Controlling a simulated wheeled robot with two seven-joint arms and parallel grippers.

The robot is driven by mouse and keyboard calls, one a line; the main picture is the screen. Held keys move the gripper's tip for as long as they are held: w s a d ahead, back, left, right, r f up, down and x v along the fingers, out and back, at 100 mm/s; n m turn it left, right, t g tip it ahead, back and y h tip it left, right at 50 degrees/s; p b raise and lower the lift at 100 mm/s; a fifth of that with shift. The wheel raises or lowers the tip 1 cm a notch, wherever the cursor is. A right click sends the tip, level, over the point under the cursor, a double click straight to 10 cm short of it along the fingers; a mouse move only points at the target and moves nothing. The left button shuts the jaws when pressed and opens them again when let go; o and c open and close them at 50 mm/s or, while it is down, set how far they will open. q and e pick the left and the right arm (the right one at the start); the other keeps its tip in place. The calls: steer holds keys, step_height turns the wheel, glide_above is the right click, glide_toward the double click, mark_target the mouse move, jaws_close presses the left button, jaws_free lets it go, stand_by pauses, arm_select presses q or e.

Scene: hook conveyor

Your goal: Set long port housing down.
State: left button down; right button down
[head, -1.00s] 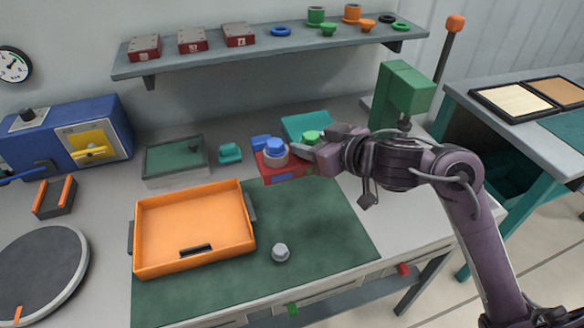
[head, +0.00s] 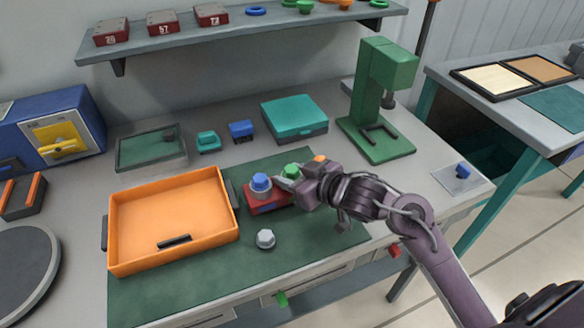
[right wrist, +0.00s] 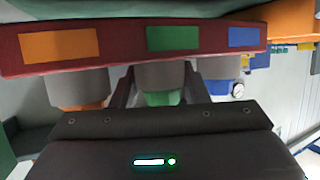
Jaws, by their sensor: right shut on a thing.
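The long port housing (head: 262,204) is a red block over the back right of the green mat, right of the orange tray. Grey ports with a blue cap (head: 261,182), a green cap (head: 291,170) and an orange cap (head: 320,159) stand on it. My right gripper (head: 288,184) is shut on the housing at its middle port. In the right wrist view the red housing (right wrist: 120,48) shows orange, green and blue patches, and the fingers flank the middle grey port (right wrist: 160,76). I cannot tell whether its underside touches the mat. My left gripper is out of view.
The orange tray (head: 122,230) stands on the mat (head: 200,285) just left of the housing. A grey hexagonal piece (head: 265,239) lies in front. A teal case (head: 294,117), a blue block (head: 241,130) and a green press (head: 385,100) stand behind. The mat's front right is clear.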

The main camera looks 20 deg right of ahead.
steer(key=shift+w+f, duration=0.1)
steer(key=shift+f, duration=0.95)
steer(key=shift+f, duration=0.15)
steer(key=c, duration=1)
jaws_free()
steer(key=shift+f, duration=0.3)
steer(key=shift+c, duration=0.2)
steer(key=shift+o, duration=1.1)
steer(key=shift+r, duration=0.1)
